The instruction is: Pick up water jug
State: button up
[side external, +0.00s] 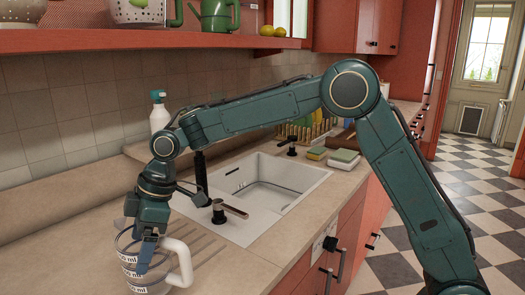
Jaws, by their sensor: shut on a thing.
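The water jug (155,280) is a clear measuring jug with white "ml" labels and a thick white handle (182,262). It is at the lower left of the side external view, on or just above the beige counter; I cannot tell which. My gripper (146,262) points down at it and is shut on it, with one finger showing against the jug's side. The other finger is hidden. The handle points to the right, apart from the visible finger.
A white sink (262,205) with a black tap and levers is right of the jug. A white spray bottle (159,112) stands at the wall behind. Sponges (343,158) and a dish rack (308,128) are beyond the sink. A red shelf (130,40) hangs above. The counter's left part (50,245) is clear.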

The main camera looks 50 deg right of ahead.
aim_at(131, 228)
jog(key=shift+r, duration=3.2)
jog(key=shift+w+d, duration=0.1)
jog(key=shift+w, duration=0.05)
jog(key=w+d+f+m+t+h, duration=0.2)
jog(key=w+d+m, duration=0.6)
jog(key=w+d, duration=0.4)
notch_tip(131, 228, down, 8)
jog(key=a, duration=0.1)
jog(key=shift+w+r, duration=0.15)
jog(key=shift+w, duration=0.3)
jog(key=o, duration=0.9)
jog(key=shift+f, duration=0.2)
